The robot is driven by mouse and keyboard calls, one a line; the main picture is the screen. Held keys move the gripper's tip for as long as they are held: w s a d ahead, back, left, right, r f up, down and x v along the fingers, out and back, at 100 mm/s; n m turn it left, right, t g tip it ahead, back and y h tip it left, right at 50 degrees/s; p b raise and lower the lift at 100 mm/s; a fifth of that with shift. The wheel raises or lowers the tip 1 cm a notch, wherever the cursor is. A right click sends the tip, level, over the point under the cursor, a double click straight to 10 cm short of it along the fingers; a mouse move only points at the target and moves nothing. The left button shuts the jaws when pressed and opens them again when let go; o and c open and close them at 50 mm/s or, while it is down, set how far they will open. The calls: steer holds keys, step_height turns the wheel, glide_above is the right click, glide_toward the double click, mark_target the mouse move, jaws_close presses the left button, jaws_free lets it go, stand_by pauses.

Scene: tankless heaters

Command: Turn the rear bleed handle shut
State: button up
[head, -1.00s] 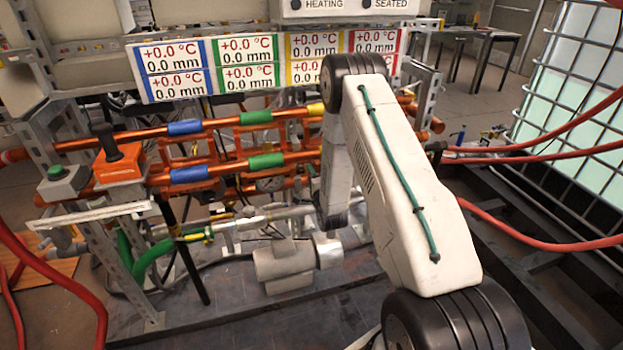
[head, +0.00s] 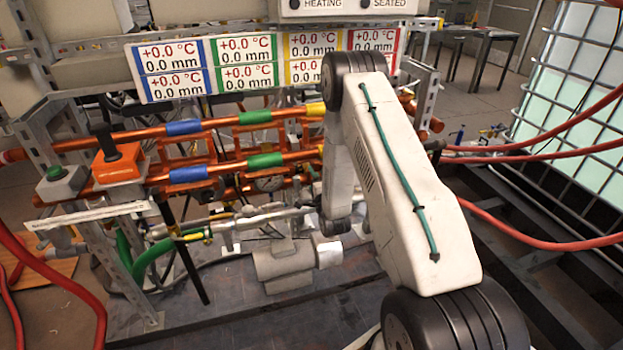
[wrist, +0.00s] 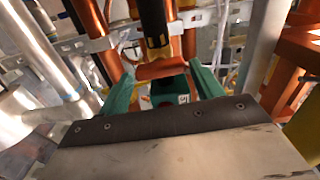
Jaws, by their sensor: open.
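My gripper shows in the wrist view, with its two green fingers (wrist: 160,92) apart. Between and just beyond the fingertips is a short orange-red crosspiece (wrist: 160,69), below a black cylinder with a yellow band (wrist: 155,30). I cannot tell whether this crosspiece is the rear bleed handle, or whether the fingers touch it. A dark green part with a small white label sits between the fingers. In the head view my arm hides the fingers and whatever is at them.
Copper pipes (head: 217,122) with coloured bands run across the frame. An orange box with a black lever (head: 119,167) is at left. A grey cylinder (head: 283,262) lies low in front. In the wrist view, metal pipes (wrist: 262,45) flank the gripper closely. Red hoses (head: 540,243) cross the right.

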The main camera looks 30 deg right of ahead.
steer(key=v, duration=0.5)
steer(key=shift+s, duration=0.25)
steer(key=shift+f, duration=0.1)
